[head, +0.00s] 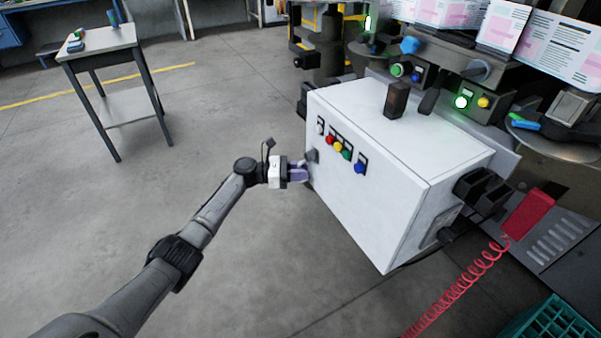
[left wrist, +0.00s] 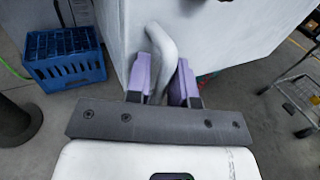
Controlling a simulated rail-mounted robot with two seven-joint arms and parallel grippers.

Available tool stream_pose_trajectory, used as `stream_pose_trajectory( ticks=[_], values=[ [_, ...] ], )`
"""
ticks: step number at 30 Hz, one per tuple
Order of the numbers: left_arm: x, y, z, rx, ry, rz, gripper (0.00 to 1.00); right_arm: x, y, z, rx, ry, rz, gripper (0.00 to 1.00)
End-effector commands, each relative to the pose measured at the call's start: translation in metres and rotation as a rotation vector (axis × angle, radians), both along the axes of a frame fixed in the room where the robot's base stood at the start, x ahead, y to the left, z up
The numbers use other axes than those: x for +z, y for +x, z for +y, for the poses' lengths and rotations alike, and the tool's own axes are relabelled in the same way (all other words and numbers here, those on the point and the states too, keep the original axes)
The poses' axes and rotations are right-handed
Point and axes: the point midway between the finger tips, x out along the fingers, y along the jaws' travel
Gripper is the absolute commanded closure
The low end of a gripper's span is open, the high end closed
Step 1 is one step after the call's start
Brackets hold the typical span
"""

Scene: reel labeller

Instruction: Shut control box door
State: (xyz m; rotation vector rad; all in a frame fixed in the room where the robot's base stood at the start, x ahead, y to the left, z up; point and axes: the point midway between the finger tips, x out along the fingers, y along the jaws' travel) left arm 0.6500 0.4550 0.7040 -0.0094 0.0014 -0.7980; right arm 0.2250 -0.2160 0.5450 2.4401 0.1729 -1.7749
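The white control box (head: 412,137) stands right of centre in the head view. Its front door (head: 368,200) carries several coloured buttons and looks flush with the box, with no clear gap at the edges I see. My left gripper (head: 306,172) is at the door's left edge, by the handle. In the left wrist view, the curved grey handle (left wrist: 160,50) runs between the purple fingers of my left gripper (left wrist: 164,70). The fingers are close on both sides of it and look shut on it. The handle's lower end is partly hidden. My right gripper is not in view.
A small table (head: 101,43) stands at the back left. Machinery with lit buttons is behind the box. A red coiled cable (head: 460,285) hangs at the box's right, near a green crate (head: 548,325). A blue crate (left wrist: 65,60) shows in the wrist view. Floor left of the box is clear.

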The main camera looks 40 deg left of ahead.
Motion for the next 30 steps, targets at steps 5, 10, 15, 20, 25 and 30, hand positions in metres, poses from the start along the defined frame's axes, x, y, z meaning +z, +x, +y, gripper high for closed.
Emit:
stream_pose_trajectory(
  ticks=[5, 10, 15, 20, 25, 30],
  values=[
    [0.002, -0.017, 0.018, 0.002, 0.001, 0.005, 0.78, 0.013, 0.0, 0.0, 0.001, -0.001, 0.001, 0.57],
    [0.002, -0.042, 0.042, 0.002, 0.002, 0.007, 0.78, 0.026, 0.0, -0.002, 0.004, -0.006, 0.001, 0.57],
    [0.0, -0.064, 0.065, 0.003, 0.001, 0.008, 0.78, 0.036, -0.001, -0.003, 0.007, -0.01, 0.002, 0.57],
    [-0.001, -0.081, 0.082, 0.001, 0.001, 0.008, 0.78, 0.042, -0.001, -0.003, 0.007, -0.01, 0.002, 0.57],
    [-0.002, -0.092, 0.093, 0.0, 0.002, 0.008, 0.78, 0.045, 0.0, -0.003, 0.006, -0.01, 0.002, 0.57],
    [-0.003, -0.096, 0.097, 0.001, 0.002, 0.007, 0.78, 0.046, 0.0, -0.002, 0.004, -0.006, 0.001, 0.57]
  ],
)
